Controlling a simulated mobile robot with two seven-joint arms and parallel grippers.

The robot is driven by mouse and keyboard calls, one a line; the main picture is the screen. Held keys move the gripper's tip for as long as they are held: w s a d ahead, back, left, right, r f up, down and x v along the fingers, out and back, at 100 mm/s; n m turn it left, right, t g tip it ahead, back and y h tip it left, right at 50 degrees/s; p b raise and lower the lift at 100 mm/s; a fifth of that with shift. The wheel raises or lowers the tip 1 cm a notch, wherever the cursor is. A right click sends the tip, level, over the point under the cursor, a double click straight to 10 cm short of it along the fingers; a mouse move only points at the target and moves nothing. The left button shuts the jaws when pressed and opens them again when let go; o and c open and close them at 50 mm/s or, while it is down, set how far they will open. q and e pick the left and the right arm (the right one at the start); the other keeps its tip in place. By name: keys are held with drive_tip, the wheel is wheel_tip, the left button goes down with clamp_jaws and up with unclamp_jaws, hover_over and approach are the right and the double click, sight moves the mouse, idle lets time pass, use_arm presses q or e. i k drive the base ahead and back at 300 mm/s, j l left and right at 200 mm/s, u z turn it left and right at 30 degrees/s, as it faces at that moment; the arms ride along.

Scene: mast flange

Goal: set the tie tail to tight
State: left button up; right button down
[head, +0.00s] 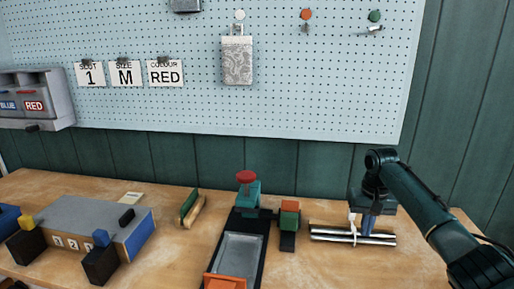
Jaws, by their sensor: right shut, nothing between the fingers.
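A bundle of shiny metal rods (326,235) lies on the right part of the workbench. A thin white strip, which looks like the tie with its tail (353,224), stands up at the middle of the bundle. My right gripper (367,230) points down just to the right of the white strip, at the rods. Its fingers are together with nothing between them. Whether they touch the rods or the strip cannot be told. The gripper and wrist hide part of the bundle's back. My left gripper is not in view.
Left of the rods stand a block with green and orange parts (289,218) and a black fixture with a grey tray (239,258) and red knob (246,176). A grey box (90,217) stands at left. A pegboard (200,100) rises behind. Bare wood lies before the rods.

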sight(351, 217)
drive_tip(key=k, duration=0.95)
